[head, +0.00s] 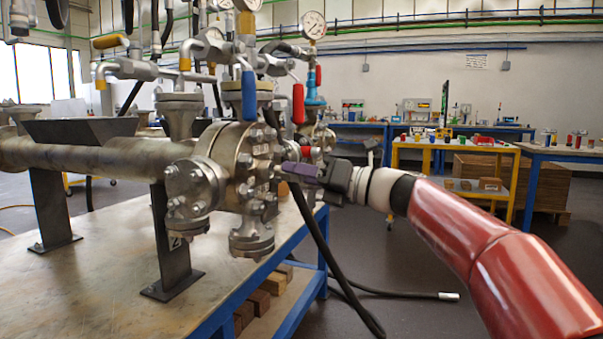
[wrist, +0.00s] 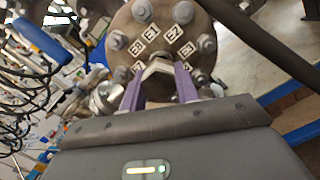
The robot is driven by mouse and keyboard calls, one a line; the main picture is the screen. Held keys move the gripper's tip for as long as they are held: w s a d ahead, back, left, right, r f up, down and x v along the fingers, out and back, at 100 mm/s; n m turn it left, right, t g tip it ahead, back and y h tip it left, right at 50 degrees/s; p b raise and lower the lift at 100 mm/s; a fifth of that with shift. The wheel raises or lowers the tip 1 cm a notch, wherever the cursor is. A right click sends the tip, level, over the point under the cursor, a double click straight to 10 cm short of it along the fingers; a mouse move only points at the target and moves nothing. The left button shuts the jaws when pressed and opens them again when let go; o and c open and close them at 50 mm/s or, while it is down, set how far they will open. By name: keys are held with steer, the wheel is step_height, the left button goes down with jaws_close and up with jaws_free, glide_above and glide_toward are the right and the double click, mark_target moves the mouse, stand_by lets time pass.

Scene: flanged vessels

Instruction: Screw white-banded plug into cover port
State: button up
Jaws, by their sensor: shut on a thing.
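My gripper (head: 288,169) reaches in from the right in the head view, its purple fingers close to the bolted cover (head: 262,150) on the vessel's end. In the wrist view my gripper (wrist: 160,78) is shut on a metallic hex-headed piece, the plug (wrist: 157,68), held between the fingertips in front of the cover (wrist: 165,40). The port is hidden behind the plug and fingers, so I cannot tell whether the plug is in the thread. The cover carries several bolts and small white labels (wrist: 150,34).
The vessel (head: 100,152) stands on a blue-edged metal table (head: 110,290). Gauges, a blue-handled valve (head: 249,95) and a red-handled valve (head: 298,103) rise above the cover. A black hose (head: 325,250) hangs below my gripper. A yellow cart (head: 455,150) stands in the background.

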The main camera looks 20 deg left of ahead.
steer(key=shift+a+r, duration=0.1)
steer(key=shift+a, duration=0.2)
steer(key=shift+w+a+p, duration=0.1)
steer(key=shift+a+p, duration=0.4)
steer(key=shift+a, duration=0.15)
steer(key=m, duration=0.4)
steer(key=shift+m+t, duration=0.3)
steer(key=shift+m, duration=0.1)
steer(key=m+h, duration=0.1)
steer(key=m, duration=0.3)
steer(key=o, duration=1.2)
steer(key=shift+c, duration=0.2)
